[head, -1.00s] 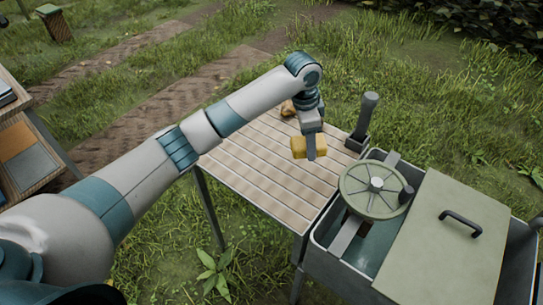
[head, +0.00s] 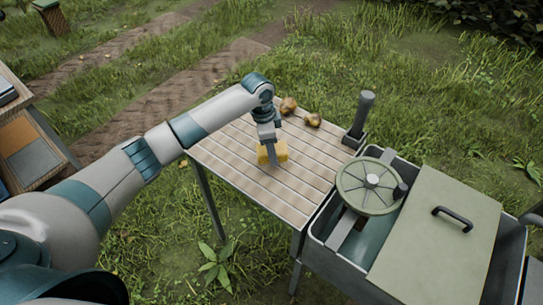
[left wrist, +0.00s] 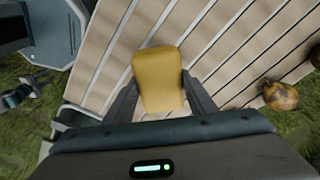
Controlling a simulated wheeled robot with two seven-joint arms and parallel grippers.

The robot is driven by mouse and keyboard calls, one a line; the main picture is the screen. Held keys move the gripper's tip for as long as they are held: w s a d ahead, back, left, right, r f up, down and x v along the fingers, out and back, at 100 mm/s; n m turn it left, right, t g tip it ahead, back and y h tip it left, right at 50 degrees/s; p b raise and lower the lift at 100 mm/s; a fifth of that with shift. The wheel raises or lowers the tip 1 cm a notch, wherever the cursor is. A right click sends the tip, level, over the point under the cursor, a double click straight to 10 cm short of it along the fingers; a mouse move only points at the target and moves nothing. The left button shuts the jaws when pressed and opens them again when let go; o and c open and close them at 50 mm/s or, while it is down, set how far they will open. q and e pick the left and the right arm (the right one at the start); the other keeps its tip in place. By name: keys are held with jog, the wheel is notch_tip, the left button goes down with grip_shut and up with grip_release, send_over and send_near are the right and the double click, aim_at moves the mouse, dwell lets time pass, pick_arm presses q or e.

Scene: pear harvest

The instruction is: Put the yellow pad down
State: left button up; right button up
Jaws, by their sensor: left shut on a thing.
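The yellow pad (head: 281,152) is a small block over the slatted wooden table (head: 237,153). My left gripper (head: 272,158) is shut on it. In the left wrist view the pad (left wrist: 158,75) sits between the two fingers (left wrist: 156,92), with the table's slats below it. I cannot tell whether the pad touches the table top. My right gripper is not in view.
Two brownish pears (head: 289,105) (head: 312,120) lie at the table's back edge. A dark upright handle (head: 363,115) stands at the right back corner. A tub with a green wheel (head: 371,187) and a lidded part (head: 440,235) adjoins the table's right side. The table's front left is clear.

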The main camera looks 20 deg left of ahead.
aim_at(265, 149)
pick_arm(q)
jog(key=shift+f, duration=0.1)
notch_tip(265, 149, down, 3)
jog(key=shift+r+p, duration=0.2)
jog(key=shift+p, duration=0.5)
jog(key=shift+f, duration=0.55)
jog(key=shift+f, duration=0.15)
jog(key=o, duration=1)
jog(key=shift+o, duration=0.2)
jog(key=r, duration=0.4)
jog(key=a+r+b, duration=0.1)
jog(key=r, duration=0.3)
jog(key=r+b, duration=0.1)
jog(key=r, duration=0.3)
jog(key=shift+s+a+r, duration=0.1)
jog(key=shift+s+a, duration=0.2)
jog(key=shift+s, duration=0.05)
